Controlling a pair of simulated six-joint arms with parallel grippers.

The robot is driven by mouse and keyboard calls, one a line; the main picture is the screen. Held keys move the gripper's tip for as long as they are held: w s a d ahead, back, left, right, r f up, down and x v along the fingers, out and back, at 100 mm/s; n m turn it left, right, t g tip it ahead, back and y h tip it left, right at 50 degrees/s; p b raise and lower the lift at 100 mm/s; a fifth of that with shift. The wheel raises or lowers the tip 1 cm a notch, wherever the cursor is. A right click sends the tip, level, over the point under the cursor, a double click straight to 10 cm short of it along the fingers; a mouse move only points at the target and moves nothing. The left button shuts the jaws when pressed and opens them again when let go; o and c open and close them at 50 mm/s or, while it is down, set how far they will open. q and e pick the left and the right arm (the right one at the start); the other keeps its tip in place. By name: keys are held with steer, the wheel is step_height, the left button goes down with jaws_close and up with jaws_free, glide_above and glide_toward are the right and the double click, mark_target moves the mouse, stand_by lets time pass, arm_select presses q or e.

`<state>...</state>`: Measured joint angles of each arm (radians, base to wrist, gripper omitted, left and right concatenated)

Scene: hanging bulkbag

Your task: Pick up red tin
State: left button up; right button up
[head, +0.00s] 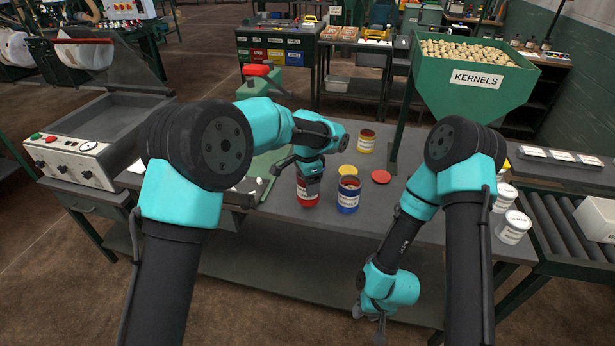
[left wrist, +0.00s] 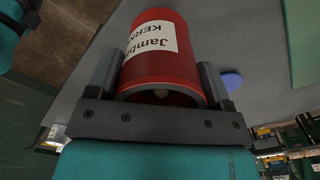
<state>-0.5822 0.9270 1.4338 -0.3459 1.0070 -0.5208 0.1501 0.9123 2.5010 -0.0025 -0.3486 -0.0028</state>
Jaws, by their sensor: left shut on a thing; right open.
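The red tin (head: 307,194) stands on the grey table, next to a blue tin (head: 348,196). My left gripper (head: 310,176) reaches down over the red tin from above. In the left wrist view the red tin (left wrist: 160,62), with a white label, sits between the two fingers, and the left gripper (left wrist: 162,78) is shut on it. Whether the tin's base touches the table is unclear. My right gripper (head: 370,318) hangs low in front of the table's front edge, open and apart from the tins.
A yellow tin (head: 366,142) stands further back, and a red lid (head: 381,177) lies right of the blue tin. White tins (head: 513,227) stand at the right by a roller conveyor (head: 560,225). A green kernels hopper (head: 470,85) rises behind. A sealing machine (head: 85,150) stands left.

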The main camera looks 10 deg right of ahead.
arm_select(q)
steer(key=s+a+r, duration=0.1)
steer(key=s, duration=1.1)
steer(key=shift+s+a, duration=0.2)
steer(key=shift+a, duration=0.2)
steer(key=shift+d+r, duration=0.1)
steer(key=shift+d, duration=0.05)
